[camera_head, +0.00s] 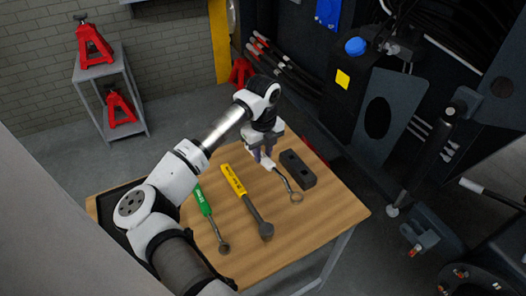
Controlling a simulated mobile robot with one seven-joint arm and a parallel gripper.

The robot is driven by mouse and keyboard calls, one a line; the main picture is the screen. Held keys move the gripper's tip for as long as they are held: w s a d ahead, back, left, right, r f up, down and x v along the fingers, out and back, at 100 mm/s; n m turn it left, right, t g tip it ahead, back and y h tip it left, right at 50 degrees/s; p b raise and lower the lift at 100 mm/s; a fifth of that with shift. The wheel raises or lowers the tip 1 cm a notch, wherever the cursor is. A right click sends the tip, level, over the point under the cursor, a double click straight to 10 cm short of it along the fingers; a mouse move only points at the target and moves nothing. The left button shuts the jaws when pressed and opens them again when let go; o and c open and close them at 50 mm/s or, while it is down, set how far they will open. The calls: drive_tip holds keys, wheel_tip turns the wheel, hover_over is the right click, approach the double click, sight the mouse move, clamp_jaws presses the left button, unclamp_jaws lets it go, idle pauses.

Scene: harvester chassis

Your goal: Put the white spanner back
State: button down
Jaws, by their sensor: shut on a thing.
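The white spanner (284,182) is at the right part of the wooden table (318,222). Its white handle end is between the fingers of my gripper (265,162), and its dark shaft runs down and right to a ring end. My gripper is shut on the handle end, pointing down. The spanner is at or just above the table top; I cannot tell if it touches. A yellow-handled spanner (247,202) and a green-handled spanner (211,218) lie on the table to its left.
A black block with holes (297,169) sits on the table just right of the white spanner. Dark machinery (385,110) stands close behind and right. A grey shelf (100,68) with red jack stands is at the back left. The table's front right is clear.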

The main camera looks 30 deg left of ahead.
drive_tip(key=shift+a, duration=0.1)
wheel_tip(320, 180, down, 8)
drive_tip(key=b, duration=0.6)
drive_tip(key=shift+r+b, duration=0.1)
drive_tip(key=shift+b, duration=0.2)
drive_tip(key=c, duration=1.1)
unclamp_jaws()
wheel_tip(320, 180, up, 14)
drive_tip(key=b, duration=0.2)
drive_tip(key=shift+b, duration=0.35)
